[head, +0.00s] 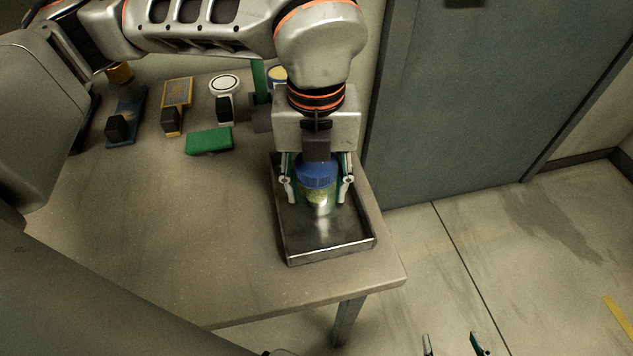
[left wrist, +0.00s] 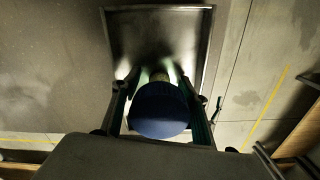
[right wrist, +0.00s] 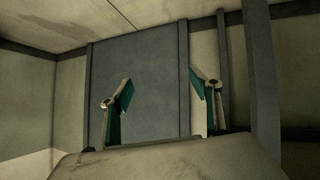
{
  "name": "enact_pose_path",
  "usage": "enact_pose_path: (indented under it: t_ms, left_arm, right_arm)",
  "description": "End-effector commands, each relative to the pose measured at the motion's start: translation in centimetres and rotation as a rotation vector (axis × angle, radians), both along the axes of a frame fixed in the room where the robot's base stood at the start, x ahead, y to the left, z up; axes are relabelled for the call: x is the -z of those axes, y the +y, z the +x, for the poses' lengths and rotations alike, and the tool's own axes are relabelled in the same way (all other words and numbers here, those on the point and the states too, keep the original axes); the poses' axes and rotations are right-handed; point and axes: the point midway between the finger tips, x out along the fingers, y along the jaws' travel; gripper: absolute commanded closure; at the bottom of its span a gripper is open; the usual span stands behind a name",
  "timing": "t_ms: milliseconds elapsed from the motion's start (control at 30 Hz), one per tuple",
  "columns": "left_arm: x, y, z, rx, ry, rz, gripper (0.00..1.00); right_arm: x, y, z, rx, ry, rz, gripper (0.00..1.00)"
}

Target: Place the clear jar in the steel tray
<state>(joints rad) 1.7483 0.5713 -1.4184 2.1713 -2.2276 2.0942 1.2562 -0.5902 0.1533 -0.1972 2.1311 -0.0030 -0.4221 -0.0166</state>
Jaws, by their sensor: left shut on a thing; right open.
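The clear jar (head: 317,182) has a blue lid and yellowish contents. My left gripper (head: 318,188) points down and is shut on the jar, with one finger on each side. The jar is upright over the steel tray (head: 330,241); I cannot tell whether its base touches the tray floor. In the left wrist view the blue lid (left wrist: 159,110) sits between the fingers, with the tray (left wrist: 160,30) beyond it. My right gripper (head: 455,345) is at the bottom edge of the head view, away from the table. The right wrist view shows its fingers (right wrist: 160,98) open and empty.
The tray is at the right end of the table (head: 160,240). A green block (head: 209,141), a round-faced white gauge (head: 223,95) and a yellow-topped tool (head: 174,105) lie at the back left. The table's front left is clear. A grey door (head: 480,90) stands behind.

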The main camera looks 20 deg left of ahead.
Motion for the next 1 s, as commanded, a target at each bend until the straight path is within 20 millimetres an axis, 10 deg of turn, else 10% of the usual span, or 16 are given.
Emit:
enact_pose_path:
  t_ms: [33,67,133,567,1000]
  left_arm:
    - [0.2,0.0,0.0,0.0,0.001,0.001,0.8]
    - [0.2,0.0,0.0,0.0,0.001,0.001,0.51]
    - [0.2,0.0,0.0,0.0,0.001,0.001,0.4]
    - [-0.6,0.0,0.0,0.0,-0.002,0.0,0.4]
    - [-9.1,0.0,0.0,0.0,-0.007,0.001,0.4]
  right_arm:
    - [0.2,0.0,-0.1,0.0,0.003,-0.001,0.37]
    - [0.2,0.0,-0.1,0.0,0.003,-0.001,0.37]
    - [0.2,0.0,-0.2,0.001,0.005,0.0,0.37]
    - [0.2,0.1,-0.3,0.007,0.009,0.004,0.37]
    - [0.3,-0.5,-0.9,0.012,0.025,-0.008,0.37]
